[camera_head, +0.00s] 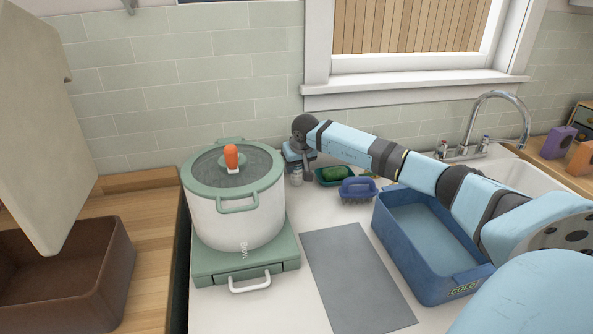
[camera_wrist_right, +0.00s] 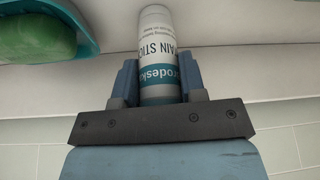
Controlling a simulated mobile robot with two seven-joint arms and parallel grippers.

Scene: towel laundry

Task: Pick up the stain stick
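The stain stick (camera_wrist_right: 158,50) is a white and grey cylinder with a teal band. In the right wrist view it lies between the two fingers of my right gripper (camera_wrist_right: 160,82), which sit close against its sides. In the head view the small white stick (camera_head: 297,176) shows behind the pot's right side, near the counter. My right gripper (camera_head: 301,153) is above and around it, partly hidden by its own wrist. I cannot tell from these views whether the stick touches the counter. My left gripper is not in view.
A green soap in a teal dish (camera_head: 336,177) and a blue brush (camera_head: 358,190) are right of the stick. A lidded pot (camera_head: 235,205) stands left. A blue basin (camera_head: 420,270) is at right. A grey mat (camera_head: 357,275) lies bare in front.

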